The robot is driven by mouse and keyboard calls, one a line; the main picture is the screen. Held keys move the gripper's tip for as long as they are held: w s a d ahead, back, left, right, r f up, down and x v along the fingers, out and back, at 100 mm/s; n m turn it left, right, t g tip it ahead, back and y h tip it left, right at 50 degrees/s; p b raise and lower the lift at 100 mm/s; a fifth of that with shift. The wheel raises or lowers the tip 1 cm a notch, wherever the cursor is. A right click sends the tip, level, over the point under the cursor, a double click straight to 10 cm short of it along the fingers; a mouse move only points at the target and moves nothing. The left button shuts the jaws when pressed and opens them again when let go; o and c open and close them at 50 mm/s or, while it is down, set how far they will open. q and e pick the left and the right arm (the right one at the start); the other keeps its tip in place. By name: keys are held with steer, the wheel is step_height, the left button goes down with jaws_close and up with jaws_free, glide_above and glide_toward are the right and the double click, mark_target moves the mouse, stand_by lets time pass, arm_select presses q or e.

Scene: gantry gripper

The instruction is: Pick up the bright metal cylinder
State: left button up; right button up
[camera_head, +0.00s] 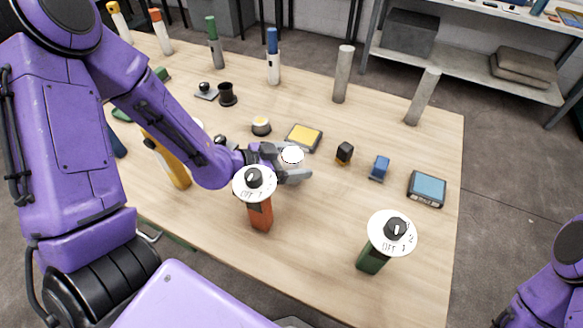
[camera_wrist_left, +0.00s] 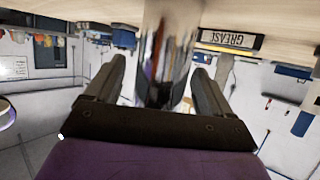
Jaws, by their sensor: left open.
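The bright metal cylinder (camera_head: 292,156) stands on the table, its pale round top showing in the head view beside the grey fingers. In the left wrist view the shiny, mirror-like cylinder (camera_wrist_left: 170,45) rises between the two dark fingers. My left gripper (camera_head: 288,167) is open around the cylinder, with a finger on each side; it also shows in the left wrist view (camera_wrist_left: 158,76). Gaps show between fingers and cylinder in the wrist view. The cylinder's lower part is hidden in the head view. My right gripper is out of view.
An orange-red post with a white dial (camera_head: 260,213) stands close in front of my left gripper. A green dial post (camera_head: 372,260) is at front right. Dull grey cylinders (camera_head: 342,75) stand at the back. A yellow-topped box (camera_head: 304,138) lies just behind the gripper.

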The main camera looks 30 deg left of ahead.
arm_select(q)
steer(key=shift+x, duration=1)
steer(key=shift+s+a, duration=0.1)
steer(key=shift+s, duration=0.05)
steer(key=c, duration=0.6)
steer(key=shift+r, duration=0.1)
steer(key=c, duration=0.9)
